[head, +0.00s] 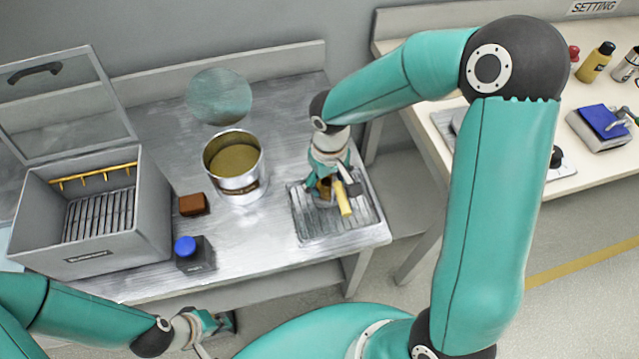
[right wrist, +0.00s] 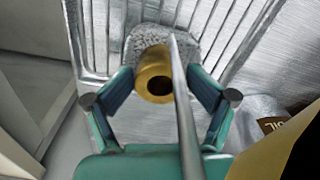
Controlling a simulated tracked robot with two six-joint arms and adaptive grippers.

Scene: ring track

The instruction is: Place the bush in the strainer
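The brass bush (right wrist: 154,76) is a short hollow cylinder, seen in the right wrist view against a grey mesh patch, which I take for the strainer (right wrist: 150,40). The strainer's thin rod crosses in front of the bush's right edge. Its yellow handle (head: 343,198) shows in the head view. I cannot tell whether the bush rests on the mesh. My right gripper (right wrist: 160,78) has a fingertip on each side of the bush, with a visible gap on the right; it looks open. My left gripper (head: 222,324) is low in front of the bench, its fingers unclear.
The ribbed metal tray (head: 300,222) lies under my right gripper. A metal can (head: 240,188) of yellowish liquid stands left of it. A side table (head: 440,98) stands right.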

